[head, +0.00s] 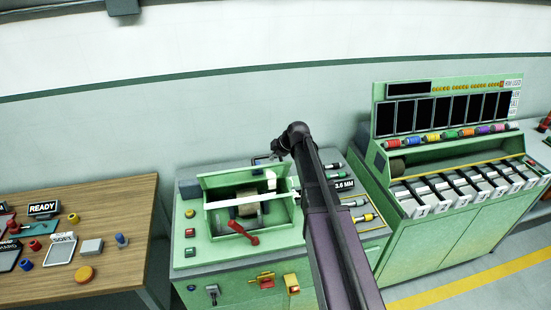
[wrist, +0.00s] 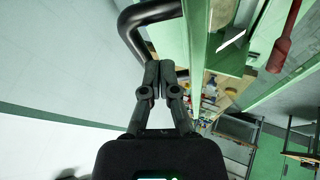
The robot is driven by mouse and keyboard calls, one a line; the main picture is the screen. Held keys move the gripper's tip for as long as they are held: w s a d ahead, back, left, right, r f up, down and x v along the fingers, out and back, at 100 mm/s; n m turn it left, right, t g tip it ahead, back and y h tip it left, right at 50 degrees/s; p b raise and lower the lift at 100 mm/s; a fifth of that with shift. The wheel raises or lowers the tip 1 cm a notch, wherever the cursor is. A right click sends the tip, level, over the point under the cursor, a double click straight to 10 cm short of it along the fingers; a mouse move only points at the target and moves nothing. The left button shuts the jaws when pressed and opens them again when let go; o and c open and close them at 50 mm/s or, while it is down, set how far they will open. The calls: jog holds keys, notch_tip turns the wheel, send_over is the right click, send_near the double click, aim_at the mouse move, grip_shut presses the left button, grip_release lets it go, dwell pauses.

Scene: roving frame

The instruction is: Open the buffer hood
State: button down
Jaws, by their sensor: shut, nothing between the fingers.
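The buffer hood (head: 238,179) is a green panel at the back of an open-topped green housing on the middle machine. It stands raised, and a brownish wheel (head: 247,209) shows inside the housing. A black bar handle (head: 262,160) sits behind the panel; it shows large and curved in the wrist view (wrist: 131,24). My gripper (head: 279,147) is at the handle's right end, behind the hood. In the wrist view my gripper (wrist: 160,66) has its fingers together and empty, beside the handle's lower end. I cannot tell whether they touch.
A red lever (head: 243,233) stands at the housing's front, and a white bar (head: 250,200) crosses its opening. A wooden table (head: 120,205) with buttons is at left. A green cabinet (head: 440,225) with spools and screens is at right.

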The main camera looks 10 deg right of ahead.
jog(key=shift+w+a+f, duration=0.2)
jog(key=shift+w+f, duration=0.05)
jog(key=shift+f, duration=0.2)
jog(key=shift+w+a, duration=0.1)
jog(key=shift+a, duration=0.05)
